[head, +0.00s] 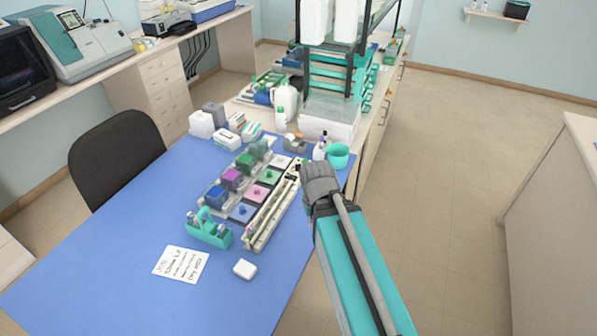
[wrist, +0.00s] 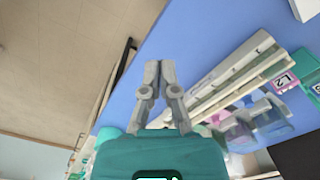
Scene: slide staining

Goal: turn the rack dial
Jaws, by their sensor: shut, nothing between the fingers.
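A long cream rack (head: 268,218) lies on the blue mat (head: 120,245) beside the stain jars. It also shows in the wrist view (wrist: 225,82), to the right of the fingers. I cannot pick out its dial clearly; small dark details show at its far end, partly close to my wrist. My gripper (wrist: 160,66) is shut and empty, with its fingertips together over the blue surface, apart from the rack. In the head view my grey wrist is at the mat's right edge by the rack's far end, and the fingertips are hidden.
Purple, blue, pink and green stain jars (head: 232,178) stand left of the rack. A teal caddy (head: 208,230), a white block (head: 244,268) and a written card (head: 181,263) lie nearer. A teal cup (head: 338,156) and bottles stand beyond my wrist.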

